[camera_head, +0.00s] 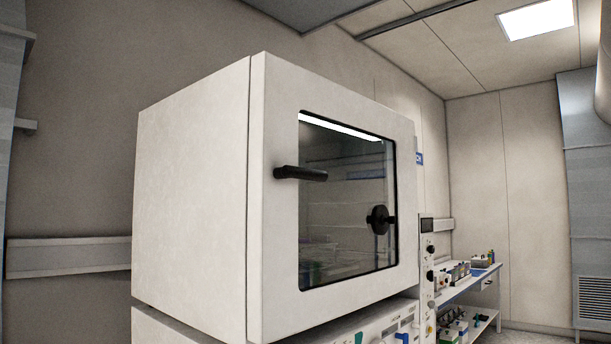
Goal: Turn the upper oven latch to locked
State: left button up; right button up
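The upper oven (194,190) is a large white box, seen from its front left corner. Its white door (279,255) looks closed and has a dark glass window (345,250). A black lever (300,173), likely the latch, is on the door's left side and lies nearly horizontal, pointing right with its end over the window's edge. A round black shape (379,220) shows at the window's right side; I cannot tell whether it is a knob or a reflection. Neither of my grippers is in view.
Below the oven is a white panel (378,334) with small coloured controls. Right of it stands a narrow control column (430,265) with black knobs. Further back, a white shelf bench (459,288) holds bottles and small items. A wall rail (68,257) runs at left.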

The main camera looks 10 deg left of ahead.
aim_at(288, 171)
jog(key=l+u, duration=0.1)
jog(key=u, duration=0.3)
jog(key=i+l+u, duration=0.1)
jog(key=u, duration=0.3)
jog(key=l+u, duration=0.1)
jog(key=u, duration=0.3)
jog(key=l+u, duration=0.15)
jog(key=u, duration=0.25)
jog(key=l+u, duration=0.2)
jog(key=l, duration=0.3)
jog(key=l+u, duration=0.2)
jog(key=l, duration=0.25)
jog(key=k+l+u, duration=0.2)
jog(key=l, duration=0.3)
jog(key=l+u, duration=0.2)
jog(key=l, duration=0.25)
jog(key=k+l+u, duration=0.2)
jog(key=l, duration=0.25)
jog(key=k+l, duration=0.1)
jog(key=l, duration=0.3)
jog(key=k+l, duration=0.1)
jog(key=l, duration=0.3)
